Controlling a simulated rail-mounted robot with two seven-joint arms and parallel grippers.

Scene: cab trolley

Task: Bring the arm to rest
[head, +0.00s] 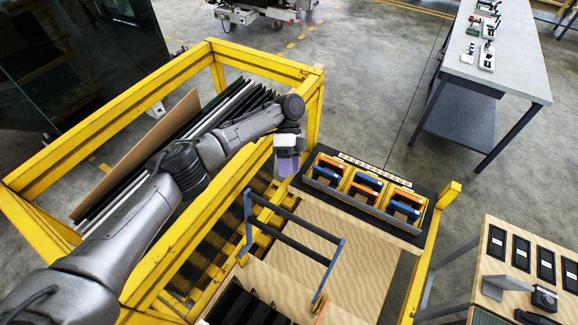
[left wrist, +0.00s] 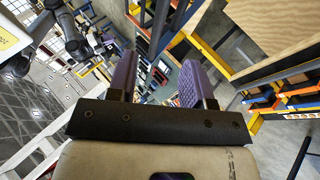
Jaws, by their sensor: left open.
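My left arm reaches in from the lower left of the head view, over the yellow trolley frame (head: 120,113). My left gripper (head: 287,168) hangs beside the trolley's inner yellow rail, left of the tray of orange and blue items. In the left wrist view its two purple fingers (left wrist: 157,80) stand apart, with nothing between them. In the head view the fingers overlap and their gap is hidden. My right gripper is not in view.
A black tray (head: 427,202) holds orange and blue clamp-like items (head: 362,187). A blue-grey handle frame (head: 300,236) stands over the wooden board (head: 350,270). Dark and white panels (head: 215,105) lean inside the trolley. A workbench (head: 535,230) stands at the right; a grey table (head: 520,65) stands behind.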

